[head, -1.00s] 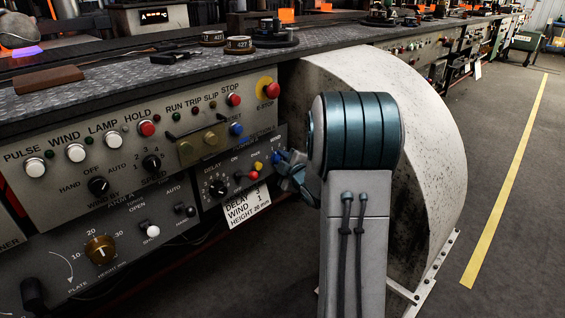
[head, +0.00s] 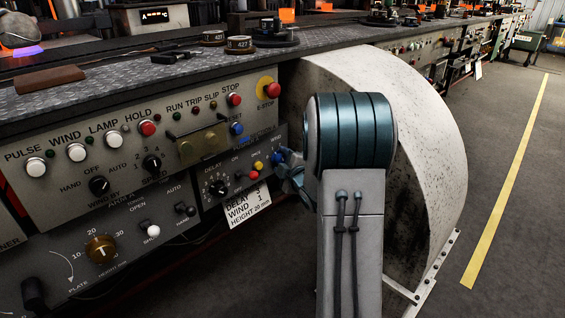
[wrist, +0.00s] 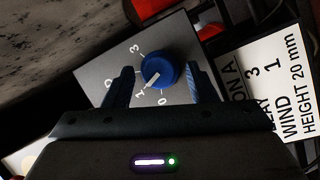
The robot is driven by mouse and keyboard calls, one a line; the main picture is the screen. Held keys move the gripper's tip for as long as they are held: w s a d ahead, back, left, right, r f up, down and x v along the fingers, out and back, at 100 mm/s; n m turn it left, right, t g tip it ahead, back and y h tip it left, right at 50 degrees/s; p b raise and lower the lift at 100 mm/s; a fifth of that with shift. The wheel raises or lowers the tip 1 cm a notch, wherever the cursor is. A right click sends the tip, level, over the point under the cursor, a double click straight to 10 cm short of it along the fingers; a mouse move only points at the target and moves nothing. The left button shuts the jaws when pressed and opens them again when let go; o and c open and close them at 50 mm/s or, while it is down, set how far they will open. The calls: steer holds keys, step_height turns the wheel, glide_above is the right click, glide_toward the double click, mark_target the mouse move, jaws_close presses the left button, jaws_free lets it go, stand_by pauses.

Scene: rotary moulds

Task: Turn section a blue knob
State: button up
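The blue knob (wrist: 160,70) has a white pointer and sits on a grey panel (wrist: 97,70) with numbers around it. The pointer faces lower left in the wrist view, toward the 1. My gripper (wrist: 160,67) is open, with one dark finger on each side of the knob. Narrow gaps seem to show between fingers and knob; contact cannot be told for sure. In the head view the knob (head: 277,158) is at the right end of the lower panel, partly hidden by my gripper (head: 289,168).
A white card (head: 247,205) reading DELAY 3, WIND 1, HEIGHT 20 mm hangs below the panel. A large pale drum guard (head: 430,130) stands right of the panel.

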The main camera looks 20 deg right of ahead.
steer(key=s+r+p, duration=0.2)
steer(key=s+p, duration=0.1)
steer(key=s, duration=1)
steer(key=shift+s+p, duration=0.3)
steer(key=shift+s, duration=0.05)
steer(key=shift+a, duration=0.1)
